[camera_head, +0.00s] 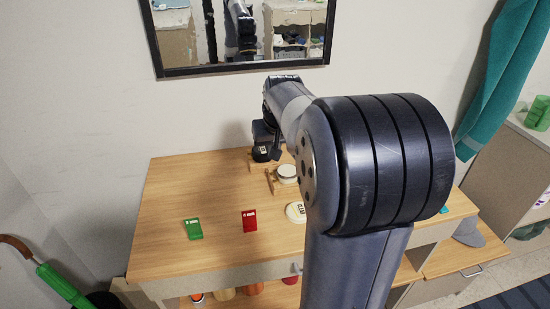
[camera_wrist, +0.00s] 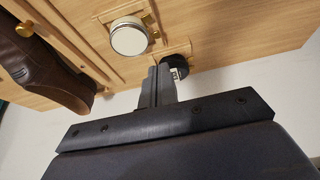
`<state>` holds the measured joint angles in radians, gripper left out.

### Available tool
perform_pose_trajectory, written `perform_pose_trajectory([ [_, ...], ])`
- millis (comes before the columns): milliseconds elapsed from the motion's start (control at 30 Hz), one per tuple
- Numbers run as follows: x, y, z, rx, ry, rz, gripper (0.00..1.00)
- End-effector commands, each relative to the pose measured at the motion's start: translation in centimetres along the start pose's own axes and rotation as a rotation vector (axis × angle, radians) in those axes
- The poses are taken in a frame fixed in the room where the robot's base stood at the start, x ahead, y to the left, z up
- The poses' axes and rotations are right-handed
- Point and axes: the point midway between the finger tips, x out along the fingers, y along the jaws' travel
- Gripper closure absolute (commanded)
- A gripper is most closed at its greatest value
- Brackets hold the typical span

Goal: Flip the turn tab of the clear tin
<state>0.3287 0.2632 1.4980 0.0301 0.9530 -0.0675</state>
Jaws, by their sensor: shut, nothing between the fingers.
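A round pale-topped tin (camera_head: 287,172) stands on the wooden table; in the wrist view it shows a metallic rim (camera_wrist: 129,38). A small wooden or brass tab (camera_wrist: 150,19) is beside it. A black round tin (camera_head: 261,154) with a small white label stands farther back; it is partly behind my fingers in the wrist view (camera_wrist: 177,63). A white disc with dark lettering, perhaps "CLEAR" (camera_head: 296,212), lies nearer the front, partly hidden by my arm. My gripper (camera_wrist: 160,72) is shut and empty, close to the black tin; I cannot tell whether they touch.
A green card (camera_head: 193,229) and a red card (camera_head: 250,220) lie on the table (camera_head: 165,190). A framed mirror (camera_head: 240,70) hangs on the wall behind. My arm hides the table's right part.

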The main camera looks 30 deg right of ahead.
Motion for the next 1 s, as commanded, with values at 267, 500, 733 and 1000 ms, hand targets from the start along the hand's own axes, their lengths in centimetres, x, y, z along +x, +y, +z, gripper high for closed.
perform_pose_trajectory([
  [267, -4.6, 0.0, -2.1, 0.001, 0.001, 0.0, 1.0],
  [500, -5.8, 0.0, -2.6, 0.001, 0.0, 0.0, 1.0],
  [733, -5.8, 0.0, -2.6, 0.0, 0.0, 0.0, 1.0],
  [1000, -4.3, 0.0, -1.9, 0.0, -0.003, 0.0, 1.0],
])
